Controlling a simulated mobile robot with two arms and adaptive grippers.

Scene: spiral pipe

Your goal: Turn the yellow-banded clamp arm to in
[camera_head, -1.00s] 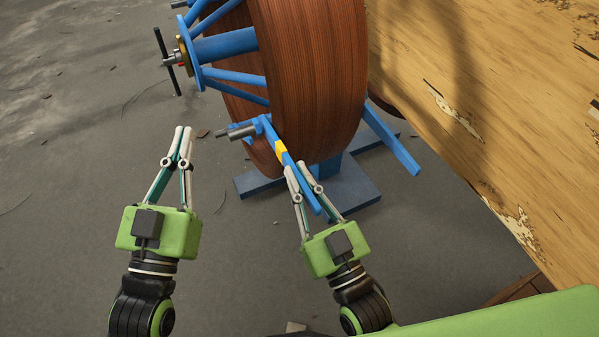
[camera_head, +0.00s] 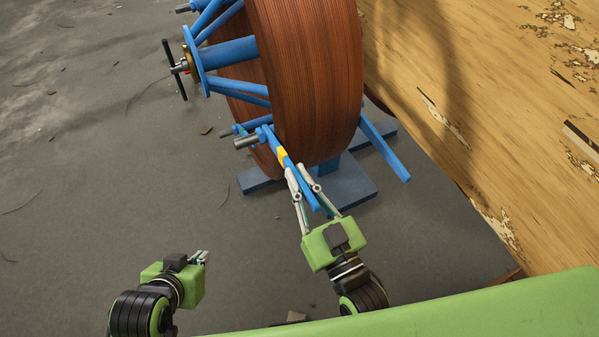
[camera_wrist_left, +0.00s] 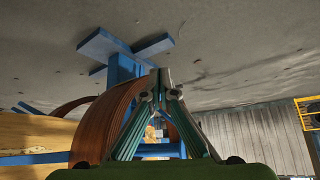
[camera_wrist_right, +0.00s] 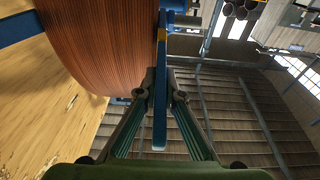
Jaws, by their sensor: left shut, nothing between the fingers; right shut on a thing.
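The yellow-banded clamp arm (camera_head: 283,159) is a blue bar with a yellow band, at the near side of the copper-brown pipe coil (camera_head: 318,80). Its upper end joins a grey pin at the blue spoke frame, and its lower end points down toward me. My right gripper (camera_head: 302,180) is shut on the arm below the yellow band. In the right wrist view the blue bar (camera_wrist_right: 160,110) runs between the fingers. My left gripper (camera_head: 203,257) is low at the left, away from the coil. In the left wrist view its fingertips (camera_wrist_left: 160,75) are together and empty.
The coil stands on a blue base (camera_head: 340,195) on the grey floor. A worn wooden surface (camera_head: 480,110) lies to the right. A black crossbar handle (camera_head: 175,70) is at the reel hub. The floor left of the coil is clear.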

